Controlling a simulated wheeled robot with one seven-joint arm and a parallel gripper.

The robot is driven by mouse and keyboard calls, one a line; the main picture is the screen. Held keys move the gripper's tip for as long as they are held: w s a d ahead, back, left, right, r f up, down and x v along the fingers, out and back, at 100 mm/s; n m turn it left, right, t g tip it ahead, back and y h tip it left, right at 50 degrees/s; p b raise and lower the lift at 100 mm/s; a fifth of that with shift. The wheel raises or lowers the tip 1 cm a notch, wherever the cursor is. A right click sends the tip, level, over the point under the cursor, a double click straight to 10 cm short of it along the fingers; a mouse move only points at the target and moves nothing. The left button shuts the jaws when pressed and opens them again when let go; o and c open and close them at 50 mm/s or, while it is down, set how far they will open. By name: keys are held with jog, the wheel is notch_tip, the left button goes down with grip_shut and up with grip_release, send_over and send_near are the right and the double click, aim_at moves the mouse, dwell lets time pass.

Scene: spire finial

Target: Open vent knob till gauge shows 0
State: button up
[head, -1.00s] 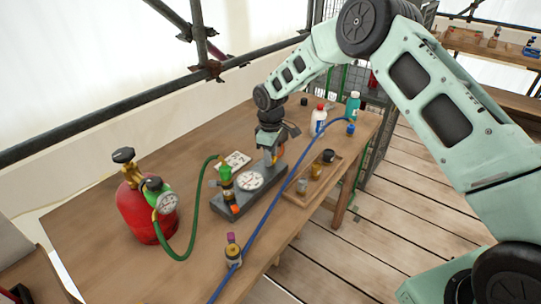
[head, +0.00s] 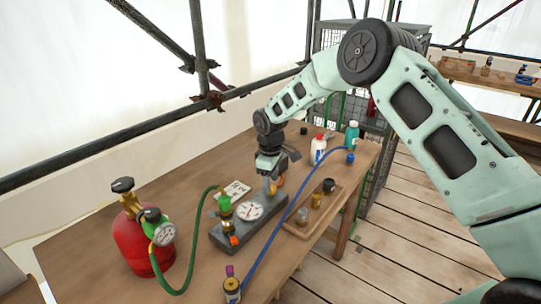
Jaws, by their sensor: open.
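A grey manifold block (head: 228,238) lies on the wooden table. A white round gauge (head: 250,210) sits on its top; its dial is too small to read. A green fitting (head: 224,207) and a small orange part (head: 234,240) are at the block's near left end. My gripper (head: 270,184) is open and points down at the block's far right end, behind the gauge. An orange-yellow part shows beside the fingers there. The fingers hide much of this end, so I cannot tell whether they touch a knob.
A red cylinder (head: 135,245) with its own gauge (head: 164,234) stands at left. A green hose (head: 194,240) runs from it to the block. Bottles (head: 318,149) stand at the back.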

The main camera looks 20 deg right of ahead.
notch_tip(320, 180, up, 16)
jog(key=b, duration=0.2)
jog(key=shift+f, duration=0.2)
jog(key=s+a+r, duration=0.2)
jog(key=s+a, duration=0.3)
jog(key=s, duration=0.5)
jog(key=s+a+r, duration=0.1)
jog(key=s+a, duration=0.4)
jog(key=s, duration=0.5)
jog(key=s+d+f+m, duration=0.1)
jog(key=s+d, duration=0.1)
jog(key=s, duration=0.9)
jog(key=s+d+f+m, duration=0.2)
jog(key=s, duration=0.9)
jog(key=shift+s+d+f+y, duration=0.15)
jog(key=shift+s+d+y, duration=0.05)
jog(key=shift+s+y, duration=0.1)
